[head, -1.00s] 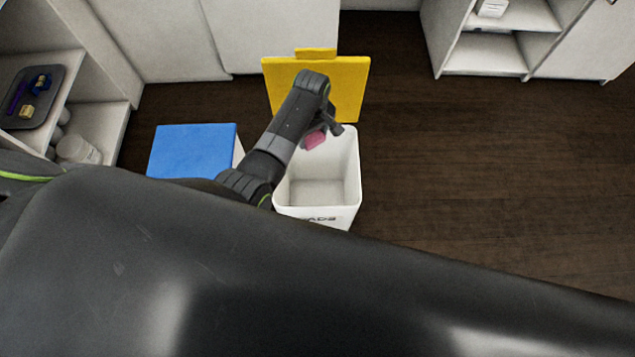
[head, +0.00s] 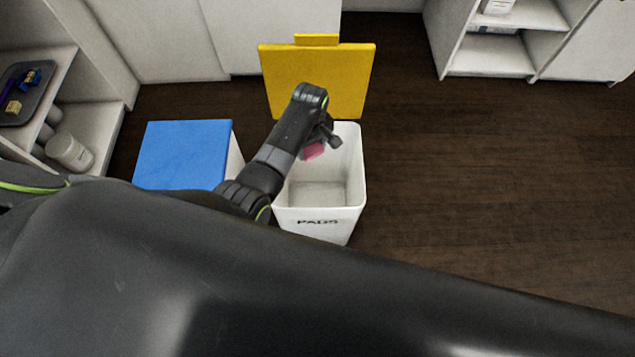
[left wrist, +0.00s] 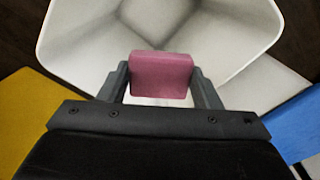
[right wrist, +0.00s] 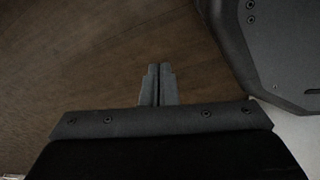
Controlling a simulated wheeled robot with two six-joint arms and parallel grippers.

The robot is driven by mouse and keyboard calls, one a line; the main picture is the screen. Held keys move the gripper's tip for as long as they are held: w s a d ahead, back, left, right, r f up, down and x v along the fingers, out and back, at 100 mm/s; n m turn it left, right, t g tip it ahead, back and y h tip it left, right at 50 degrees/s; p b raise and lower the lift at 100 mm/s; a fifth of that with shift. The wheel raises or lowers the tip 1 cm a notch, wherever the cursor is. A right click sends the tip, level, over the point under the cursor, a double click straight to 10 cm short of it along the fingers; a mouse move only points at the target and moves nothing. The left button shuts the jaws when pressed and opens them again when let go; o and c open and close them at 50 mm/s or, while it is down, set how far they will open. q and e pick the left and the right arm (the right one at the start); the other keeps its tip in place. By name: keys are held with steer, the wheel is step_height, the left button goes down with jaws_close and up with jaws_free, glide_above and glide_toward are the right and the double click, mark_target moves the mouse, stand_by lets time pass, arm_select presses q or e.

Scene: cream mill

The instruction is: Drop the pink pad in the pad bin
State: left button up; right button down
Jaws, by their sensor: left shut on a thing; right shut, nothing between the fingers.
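The pink pad (head: 313,150) is held between the fingers of my left gripper (head: 322,146), over the open white pad bin (head: 318,222). The bin is lettered "PADS" on its front, and its yellow lid (head: 318,85) stands up at the back. In the left wrist view the pink pad (left wrist: 161,75) sits between both fingers, with the bin's pale inside (left wrist: 90,45) beyond and around it. My right gripper (right wrist: 159,84) is shut and empty above the dark wooden floor in the right wrist view.
A bin with a blue lid (head: 184,155), closed, stands left of the pad bin. Shelves at the left hold a dark tray (head: 40,103) and a white jar (head: 69,152). White cabinets line the back. The floor (head: 480,180) at the right is clear.

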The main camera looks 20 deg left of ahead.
arm_select(q)
steer(key=shift+f, duration=0.15)
steer(key=o, duration=1.1)
arm_select(e)
steer(key=shift+s+f, duration=0.1)
steer(key=shift+s, duration=0.45)
arm_select(q)
steer(key=shift+r, duration=0.65)
step_height(320, 180, up, 16)
steer(key=p, duration=0.3)
arm_select(e)
step_height(320, 180, up, 3)
steer(key=shift+s+f, duration=0.15)
